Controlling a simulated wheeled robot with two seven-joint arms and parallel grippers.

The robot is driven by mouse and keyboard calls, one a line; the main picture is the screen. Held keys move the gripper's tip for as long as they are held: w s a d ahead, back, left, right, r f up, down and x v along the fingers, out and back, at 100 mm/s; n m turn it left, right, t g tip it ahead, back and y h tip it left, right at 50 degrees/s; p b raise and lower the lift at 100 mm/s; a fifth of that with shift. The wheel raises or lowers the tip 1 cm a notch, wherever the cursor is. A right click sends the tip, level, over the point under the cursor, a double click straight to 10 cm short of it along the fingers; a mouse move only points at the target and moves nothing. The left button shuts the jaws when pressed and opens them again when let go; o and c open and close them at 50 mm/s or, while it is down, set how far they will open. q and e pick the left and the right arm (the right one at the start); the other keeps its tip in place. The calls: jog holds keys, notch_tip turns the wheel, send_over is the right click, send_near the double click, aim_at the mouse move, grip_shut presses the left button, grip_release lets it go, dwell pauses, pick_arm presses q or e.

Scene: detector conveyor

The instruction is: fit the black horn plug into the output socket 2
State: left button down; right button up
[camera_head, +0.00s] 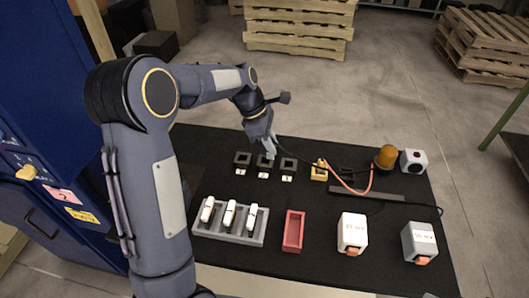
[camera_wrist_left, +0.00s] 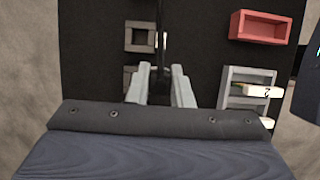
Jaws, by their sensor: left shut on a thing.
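My left gripper (camera_head: 271,151) is shut on the black horn plug and holds it over the row of dark square sockets. In the left wrist view the plug (camera_wrist_left: 160,77) is a dark shape between the two fingers (camera_wrist_left: 161,88), largely hidden. A black cable runs from it to the right. The middle socket (camera_head: 264,163), probably output socket 2, lies right below the fingertips; its number is too small to read. It shows partly behind a finger in the left wrist view (camera_wrist_left: 128,76). Contact between plug and socket cannot be told. My right gripper is not in view.
Other sockets stand at left (camera_head: 243,158) and right (camera_head: 288,166). A grey rack (camera_head: 229,236) and red tray (camera_head: 293,232) are nearer.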

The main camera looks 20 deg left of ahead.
pick_arm(q)
send_over(270, 161)
jog(key=a, duration=0.1)
jog(key=f, duration=0.4)
jog(key=shift+s+f, duration=0.35)
jog(key=shift+s, duration=0.05)
jog(key=shift+w+a+f, duration=0.1)
jog(key=shift+f, duration=0.85)
jog(key=shift+w+a+f, duration=0.1)
jog(key=shift+f, duration=0.8)
jog(key=shift+f, duration=0.2)
jog(key=c, duration=1.3)
grip_release()
